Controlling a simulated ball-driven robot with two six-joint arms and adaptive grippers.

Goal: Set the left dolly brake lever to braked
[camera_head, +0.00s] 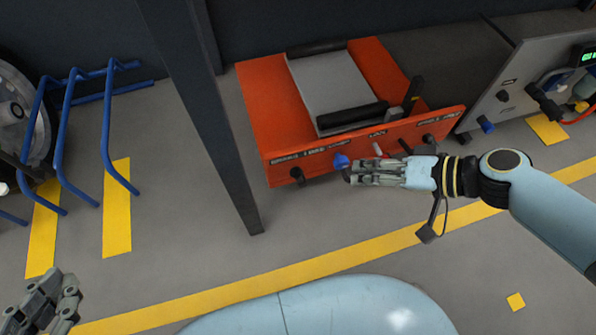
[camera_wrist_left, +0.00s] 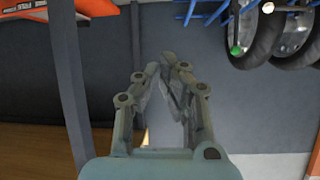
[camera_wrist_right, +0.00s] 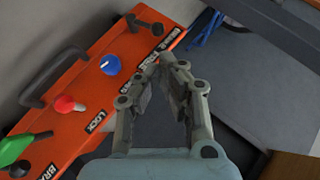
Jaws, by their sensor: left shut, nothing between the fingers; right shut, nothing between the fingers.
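The orange dolly (camera_head: 260,110) stands at the back centre, its front panel marked with brake, free and lock lettering. A blue-knobbed lever (camera_head: 341,161) is at the panel's left part; its knob also shows in the right wrist view (camera_wrist_right: 110,64). Whether it points to brake or free is not readable. A red knob (camera_wrist_right: 65,104) sits near the lock label and a green lever (camera_wrist_right: 15,148) farther along. My right gripper (camera_head: 353,176) is shut and empty, just in front of the blue knob, apart from it in the right wrist view. My left gripper (camera_head: 68,292) is shut and empty, low at the left.
A dark post (camera_head: 205,110) stands left of the dolly. A blue rack (camera_head: 105,130) with a wheel (camera_head: 15,110) is at the far left. A grey panel unit (camera_head: 520,90) with a cable stands at the right. The floor before the dolly is clear.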

